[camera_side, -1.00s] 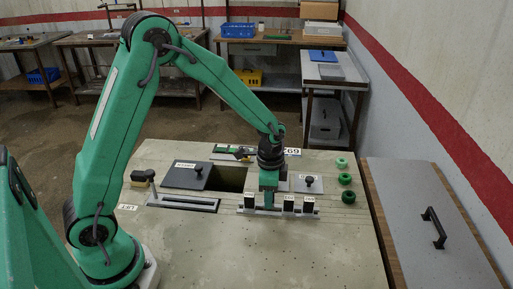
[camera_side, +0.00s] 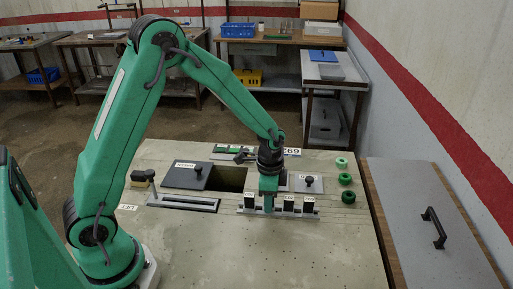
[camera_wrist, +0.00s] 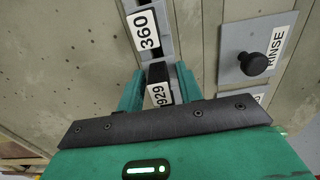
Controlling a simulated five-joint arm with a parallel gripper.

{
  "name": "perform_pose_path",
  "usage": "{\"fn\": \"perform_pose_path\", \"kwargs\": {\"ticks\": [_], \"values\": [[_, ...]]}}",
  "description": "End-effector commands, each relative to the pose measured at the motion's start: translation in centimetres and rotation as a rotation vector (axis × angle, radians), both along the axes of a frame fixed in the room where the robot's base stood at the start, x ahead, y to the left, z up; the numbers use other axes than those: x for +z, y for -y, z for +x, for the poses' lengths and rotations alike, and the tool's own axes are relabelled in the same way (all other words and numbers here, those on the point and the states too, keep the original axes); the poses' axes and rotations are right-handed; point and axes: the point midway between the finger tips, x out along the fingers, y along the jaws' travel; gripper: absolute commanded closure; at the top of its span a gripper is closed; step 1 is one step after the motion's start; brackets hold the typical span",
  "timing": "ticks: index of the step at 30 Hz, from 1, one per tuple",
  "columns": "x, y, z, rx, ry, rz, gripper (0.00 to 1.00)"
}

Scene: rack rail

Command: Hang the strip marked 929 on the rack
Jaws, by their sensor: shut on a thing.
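The strip marked 929 (camera_wrist: 160,94) is a black piece with a white label. In the wrist view it sits between the two green fingers of my gripper (camera_wrist: 158,90), which is shut on it. In the side view my gripper (camera_side: 268,206) points down at the grey rack rail (camera_side: 278,213), in line with the other strips. The strip marked 360 (camera_wrist: 146,30) is just beyond it along the rail. My fingers hide most of the held strip in the side view, and I cannot tell whether it bears on the rail.
Several black strips stand on the rail, one left of my gripper (camera_side: 250,200) and others right of it (camera_side: 289,203). A RINSE plate with a black knob (camera_wrist: 256,62) lies beside the rail. A dark opening (camera_side: 229,178) and green rings (camera_side: 346,178) are nearby. The front of the table is clear.

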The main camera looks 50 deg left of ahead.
Motion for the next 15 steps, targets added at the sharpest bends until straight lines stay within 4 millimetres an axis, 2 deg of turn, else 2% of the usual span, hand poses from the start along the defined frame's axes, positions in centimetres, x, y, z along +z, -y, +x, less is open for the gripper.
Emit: {"fn": "perform_pose_path", "kwargs": {"ticks": [15], "values": [[-0.52,0.0,0.0,0.0,0.0,0.0,0.81]]}}
